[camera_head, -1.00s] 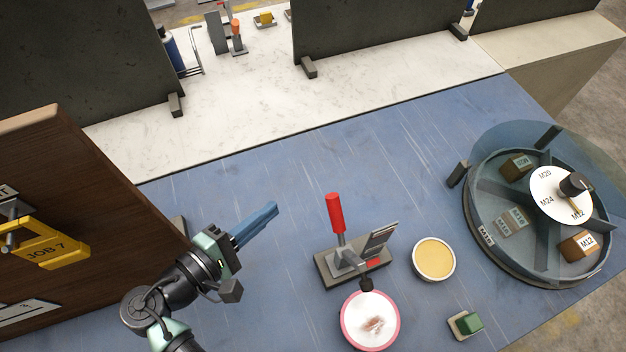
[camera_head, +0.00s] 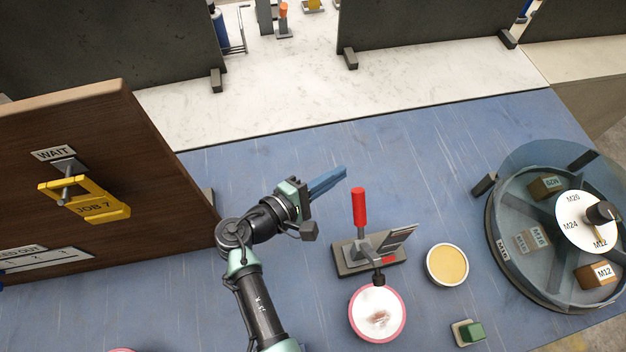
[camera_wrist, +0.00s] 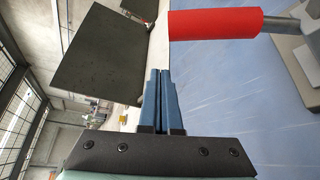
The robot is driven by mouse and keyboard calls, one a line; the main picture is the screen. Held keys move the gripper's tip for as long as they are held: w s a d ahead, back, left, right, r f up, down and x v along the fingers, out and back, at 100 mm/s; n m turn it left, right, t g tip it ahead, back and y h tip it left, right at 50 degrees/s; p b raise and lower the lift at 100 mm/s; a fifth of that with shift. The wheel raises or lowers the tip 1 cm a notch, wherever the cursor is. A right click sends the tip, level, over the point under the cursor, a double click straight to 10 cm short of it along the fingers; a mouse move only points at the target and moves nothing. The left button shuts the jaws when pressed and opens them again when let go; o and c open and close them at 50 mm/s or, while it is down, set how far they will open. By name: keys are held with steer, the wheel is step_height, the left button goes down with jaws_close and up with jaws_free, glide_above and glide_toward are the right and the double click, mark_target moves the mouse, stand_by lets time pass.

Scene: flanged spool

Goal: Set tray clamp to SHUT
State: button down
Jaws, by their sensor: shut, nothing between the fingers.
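The tray clamp (camera_head: 370,254) stands on the blue bench on a dark base plate. Its red handle (camera_head: 359,207) points upright, and its arm with a black tip reaches over a round pink-rimmed dish (camera_head: 401,325). A tilted grey plate with a red patch is on the clamp's right side; any lettering is too small to read. My gripper (camera_head: 342,173) is shut and empty, with blue fingers up and left of the red handle, apart from it. In the wrist view, the red handle (camera_wrist: 215,24) lies across the top, beyond the fingertips (camera_wrist: 160,75) and to their right.
A cup of yellow stuff (camera_head: 447,265) and a green block (camera_head: 472,332) sit right of the clamp. A round divided carousel (camera_head: 497,245) is at far right. A wooden board (camera_head: 130,150) with a yellow JOB 7 tag stands left. The bench behind the clamp is clear.

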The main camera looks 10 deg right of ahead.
steer(key=s, duration=0.1)
steer(key=s+r+p, duration=0.1)
steer(key=s, duration=0.1)
steer(key=shift+s+d+r+p, duration=0.1)
steer(key=shift+d+r+p, duration=0.2)
steer(key=shift+p, duration=0.1)
steer(key=shift+s+a, duration=0.1)
steer(key=shift+s, duration=0.05)
